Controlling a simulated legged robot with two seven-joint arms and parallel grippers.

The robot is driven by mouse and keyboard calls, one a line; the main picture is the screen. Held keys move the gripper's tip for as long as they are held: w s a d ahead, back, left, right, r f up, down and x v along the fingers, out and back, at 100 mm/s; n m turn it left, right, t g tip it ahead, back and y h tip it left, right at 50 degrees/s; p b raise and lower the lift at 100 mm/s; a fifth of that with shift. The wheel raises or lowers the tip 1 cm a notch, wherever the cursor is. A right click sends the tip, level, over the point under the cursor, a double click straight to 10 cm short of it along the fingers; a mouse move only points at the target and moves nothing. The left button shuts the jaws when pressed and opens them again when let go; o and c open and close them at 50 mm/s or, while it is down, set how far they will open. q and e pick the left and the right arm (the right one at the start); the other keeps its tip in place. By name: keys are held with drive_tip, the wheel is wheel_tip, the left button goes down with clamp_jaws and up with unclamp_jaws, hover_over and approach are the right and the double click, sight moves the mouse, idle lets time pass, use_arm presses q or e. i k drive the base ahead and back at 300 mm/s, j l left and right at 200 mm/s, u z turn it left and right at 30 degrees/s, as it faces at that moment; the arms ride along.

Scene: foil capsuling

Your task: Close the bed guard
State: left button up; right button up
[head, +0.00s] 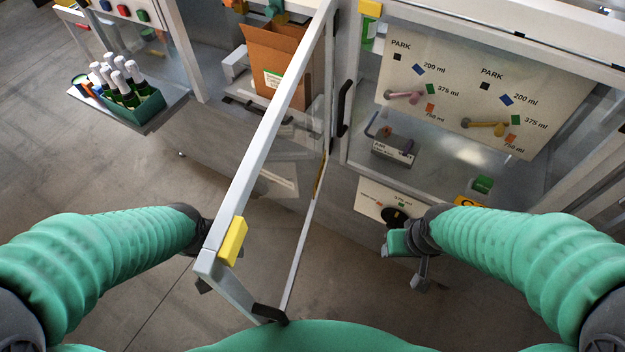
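The bed guard appears to be the clear panel in a pale metal frame (262,155). It stands open, swung out from the machine towards me, its far edge at the post between the two bays. A yellow block (232,241) sits on its near corner and a black handle (270,314) on its near lower end. My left arm ends just left of the near corner; its gripper is mostly hidden behind the frame. My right gripper (421,272) is right of the guard, apart from it, below the right bay. Its finger opening is unclear.
A cardboard box (277,65) stands in the left bay. The right bay holds a marked PARK panel (480,90), a small labelled block (393,150) and a green block (482,184). A green bottle carrier (133,105) sits on a shelf at left. Floor is clear between.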

sight(221, 247)
drive_tip(key=k+l, duration=0.1)
drive_tip(key=k, duration=0.2)
drive_tip(key=k+l+u, duration=0.1)
drive_tip(key=u, duration=0.35)
drive_tip(key=k+l+u, duration=0.15)
drive_tip(key=l+u, duration=0.15)
drive_tip(key=u, duration=0.15)
drive_tip(key=k+l+u, duration=0.1)
drive_tip(key=u, duration=0.35)
